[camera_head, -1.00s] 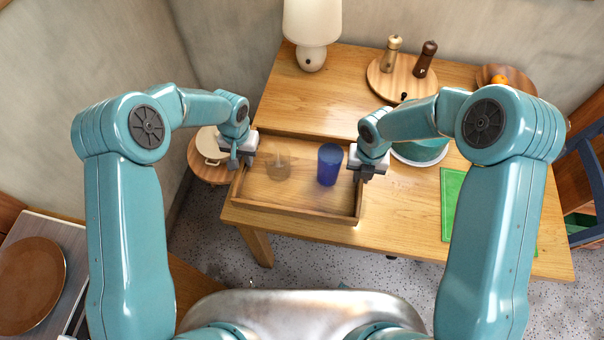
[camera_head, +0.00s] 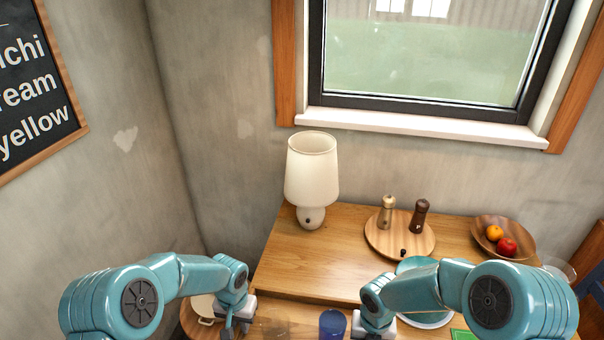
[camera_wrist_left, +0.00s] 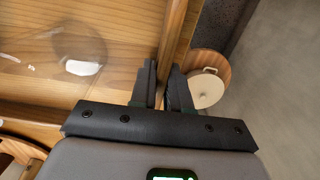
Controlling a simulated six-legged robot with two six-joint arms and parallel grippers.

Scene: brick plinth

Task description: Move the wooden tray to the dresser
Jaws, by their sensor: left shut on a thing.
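The wooden tray (camera_head: 289,322) shows only as a strip at the bottom of the head view; its near part is cut off. In the left wrist view its side wall (camera_wrist_left: 178,38) stands between the fingers of my left gripper (camera_wrist_left: 164,88), which is shut on it. In the head view my left gripper (camera_head: 237,325) is at the tray's left side. A blue cup (camera_head: 332,323) stands in the tray, and a clear glass (camera_wrist_left: 82,55) shows in it in the left wrist view. My right gripper (camera_head: 364,332) is at the tray's right side, its fingertips cut off by the frame.
A round stool (camera_wrist_left: 210,66) with a lidded pot stands beside the tray. The dresser is not identifiable.

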